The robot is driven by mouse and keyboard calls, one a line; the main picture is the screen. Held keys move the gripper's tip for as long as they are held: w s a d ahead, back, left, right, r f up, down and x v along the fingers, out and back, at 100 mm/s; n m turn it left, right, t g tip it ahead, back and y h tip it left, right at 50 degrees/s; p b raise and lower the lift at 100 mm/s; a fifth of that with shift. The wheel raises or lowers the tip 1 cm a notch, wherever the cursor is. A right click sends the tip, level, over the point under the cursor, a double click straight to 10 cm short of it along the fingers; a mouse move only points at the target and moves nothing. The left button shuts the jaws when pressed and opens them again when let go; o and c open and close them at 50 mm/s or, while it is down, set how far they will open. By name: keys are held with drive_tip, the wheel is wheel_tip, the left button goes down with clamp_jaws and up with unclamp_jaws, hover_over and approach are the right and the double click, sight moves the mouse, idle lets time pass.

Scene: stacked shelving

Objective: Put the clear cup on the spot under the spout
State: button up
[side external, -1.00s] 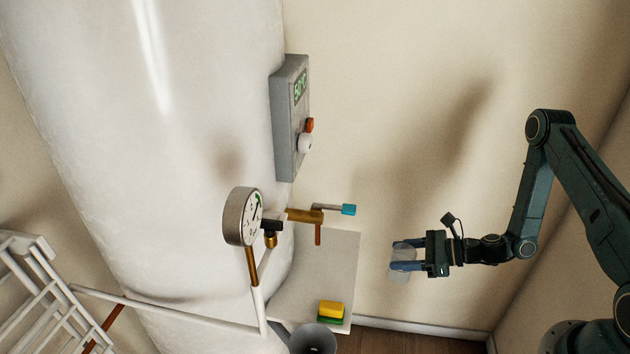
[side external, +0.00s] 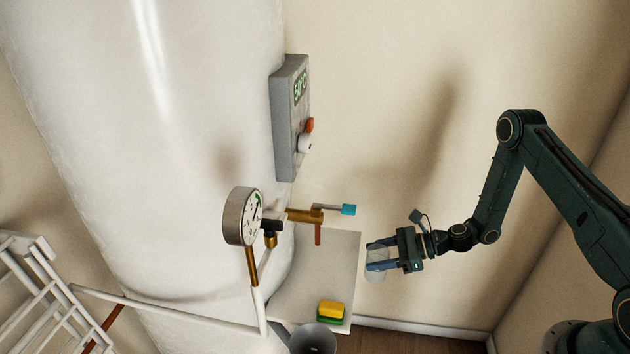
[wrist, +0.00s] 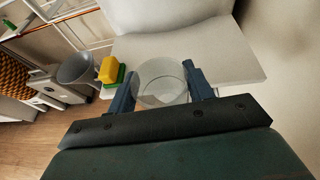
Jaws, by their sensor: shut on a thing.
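The clear cup (side external: 376,264) is between the two blue fingers of my gripper (side external: 381,256), which is shut on it. The cup looks upright in the side view and is held just right of the pale shelf. In the wrist view the cup (wrist: 162,82) shows between my fingertips (wrist: 161,88), with the shelf beyond it. The brass spout (side external: 318,235) points down over the shelf (side external: 325,270), left of my gripper. A blue tap handle (side external: 348,209) sits above and right of the spout. The spot under the spout cannot be made out.
A yellow and green sponge (side external: 331,310) lies on the shelf's front part. A grey bucket (side external: 313,338) is below it. A round gauge (side external: 242,216) and a grey control box (side external: 291,120) are by the white tank (side external: 150,150). The shelf's middle is clear.

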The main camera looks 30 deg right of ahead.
drive_tip(key=w+a, duration=0.2)
drive_tip(key=a, duration=0.1)
drive_tip(key=w+a, duration=0.5)
drive_tip(key=a, duration=0.1)
drive_tip(key=shift+w+a, duration=0.15)
drive_tip(key=shift+w, duration=0.25)
drive_tip(key=x, duration=0.3)
drive_tip(key=shift+w+a+r, duration=0.1)
drive_tip(key=shift+w, duration=0.05)
drive_tip(key=shift+f, duration=0.3)
drive_tip(key=shift+f, duration=0.1)
drive_tip(key=o, duration=1)
drive_tip(key=shift+s+d+r, duration=0.25)
drive_tip(key=shift+d+r, duration=0.05)
drive_tip(key=shift+d, duration=0.05)
drive_tip(key=v, duration=1.1)
drive_tip(key=shift+s, duration=0.1)
